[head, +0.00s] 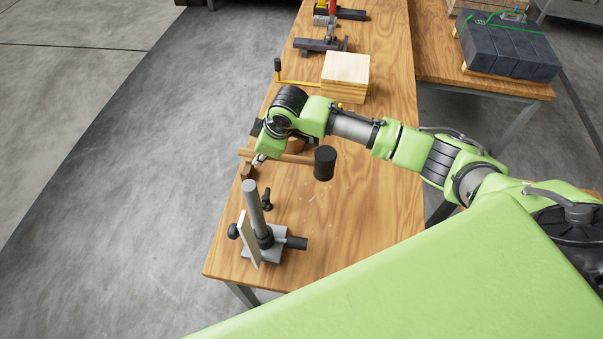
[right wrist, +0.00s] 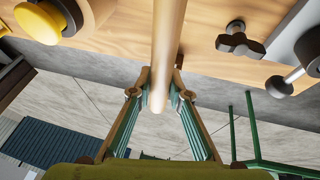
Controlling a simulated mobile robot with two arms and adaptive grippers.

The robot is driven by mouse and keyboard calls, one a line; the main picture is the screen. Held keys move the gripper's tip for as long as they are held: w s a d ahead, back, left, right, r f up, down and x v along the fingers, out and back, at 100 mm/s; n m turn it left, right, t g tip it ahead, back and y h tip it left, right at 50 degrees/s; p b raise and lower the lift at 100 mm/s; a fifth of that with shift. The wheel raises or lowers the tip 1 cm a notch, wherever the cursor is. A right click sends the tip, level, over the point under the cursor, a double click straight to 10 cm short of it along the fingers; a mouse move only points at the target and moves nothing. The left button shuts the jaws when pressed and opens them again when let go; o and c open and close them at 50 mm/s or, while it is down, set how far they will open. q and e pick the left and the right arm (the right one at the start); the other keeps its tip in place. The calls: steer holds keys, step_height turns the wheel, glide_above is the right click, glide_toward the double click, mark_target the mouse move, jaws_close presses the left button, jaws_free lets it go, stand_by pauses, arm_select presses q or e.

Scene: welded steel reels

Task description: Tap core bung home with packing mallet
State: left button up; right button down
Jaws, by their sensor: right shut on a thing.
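The packing mallet has a black head (head: 325,163) and a wooden handle (head: 298,158). It is held lying across above the wooden bench (head: 380,190), head toward the right. My right gripper (head: 260,159) is at the handle's left part, mostly hidden by its arm. In the right wrist view my right gripper (right wrist: 159,88) has its fingers on both sides of the pale handle (right wrist: 168,45), shut on it. The mallet head is outside that view. I cannot make out the core bung for certain in either view. My left gripper is not in view.
A grey post stand (head: 255,212) with an upright pale plate (head: 248,238) is at the bench's near end. A black T-handle (head: 267,198) lies beside it. A stack of wooden boards (head: 346,75) and clamps (head: 320,45) are farther back. The bench right of the stand is clear.

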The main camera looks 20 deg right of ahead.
steer(key=s+a+r+p, duration=0.3)
steer(key=s+r+p, duration=0.1)
steer(key=s+r, duration=0.8)
steer(key=shift+s, duration=1.15)
stand_by(0.3)
stand_by(0.4)
